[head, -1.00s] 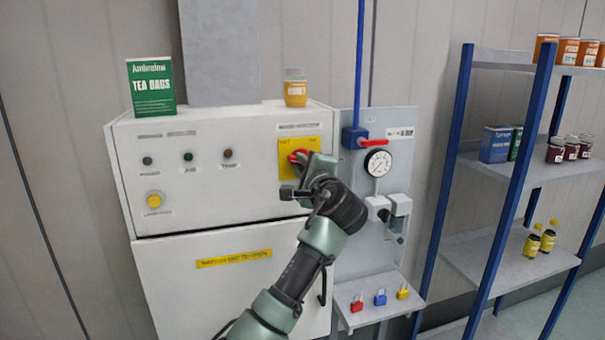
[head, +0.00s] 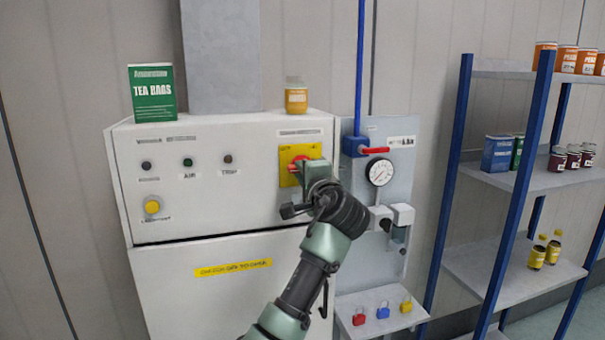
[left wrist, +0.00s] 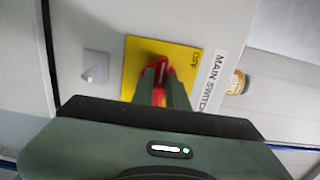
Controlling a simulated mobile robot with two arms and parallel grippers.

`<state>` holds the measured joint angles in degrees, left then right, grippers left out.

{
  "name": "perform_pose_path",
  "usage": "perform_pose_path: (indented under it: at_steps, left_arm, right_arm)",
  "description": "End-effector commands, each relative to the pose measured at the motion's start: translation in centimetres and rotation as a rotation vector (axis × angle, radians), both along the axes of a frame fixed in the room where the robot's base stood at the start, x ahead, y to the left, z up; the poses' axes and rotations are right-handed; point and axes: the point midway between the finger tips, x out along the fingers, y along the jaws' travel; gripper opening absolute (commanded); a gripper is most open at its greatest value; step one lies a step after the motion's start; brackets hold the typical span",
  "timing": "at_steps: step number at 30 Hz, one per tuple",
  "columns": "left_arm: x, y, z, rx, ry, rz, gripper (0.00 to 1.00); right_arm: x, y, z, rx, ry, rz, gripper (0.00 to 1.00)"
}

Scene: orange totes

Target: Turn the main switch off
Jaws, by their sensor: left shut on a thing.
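The main switch is a red rotary handle (left wrist: 161,72) on a yellow plate (head: 287,156) at the upper right of the white cabinet's front. In the left wrist view, "OFF" and a "MAIN SWITCH" label (left wrist: 210,85) are readable beside it. My left gripper (left wrist: 163,88) is shut on the red handle, with a finger on each side of it. In the head view the gripper and wrist cover much of the handle, so its exact pointing direction is hard to read there. My right gripper is not in view.
The white cabinet (head: 215,210) carries a tea bags box (head: 153,93) and a honey-coloured jar (head: 296,97) on top. To the right are a grey panel with a red-handled valve (head: 372,150), a gauge (head: 380,172) and padlocks (head: 383,311), then a blue-posted shelf (head: 500,178).

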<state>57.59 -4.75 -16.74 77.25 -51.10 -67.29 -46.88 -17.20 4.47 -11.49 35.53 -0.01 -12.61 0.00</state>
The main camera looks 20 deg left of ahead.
Motion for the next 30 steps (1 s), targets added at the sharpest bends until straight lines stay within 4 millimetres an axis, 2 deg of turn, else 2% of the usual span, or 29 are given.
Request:
perform_pose_path:
  at_steps: [3, 4, 6, 17, 30]
  left_arm:
    - [0.0, 0.0, -0.2, -0.004, 0.003, 0.0, 0.0]
    - [0.0, 0.0, -0.2, -0.004, 0.003, 0.0, 0.2]
    - [0.0, 0.0, -0.2, -0.004, 0.003, 0.0, 0.36]
    - [-0.3, -0.2, -0.2, -0.001, 0.0, -0.001, 0.36]
    - [-5.7, -3.9, -0.4, -0.004, 0.001, -0.001, 0.36]
  right_arm:
    - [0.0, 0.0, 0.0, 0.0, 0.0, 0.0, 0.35]
    - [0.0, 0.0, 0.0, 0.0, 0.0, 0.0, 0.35]
    - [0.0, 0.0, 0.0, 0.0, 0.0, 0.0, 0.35]
    - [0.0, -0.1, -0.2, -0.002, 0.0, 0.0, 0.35]
    - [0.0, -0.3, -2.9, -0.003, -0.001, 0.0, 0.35]
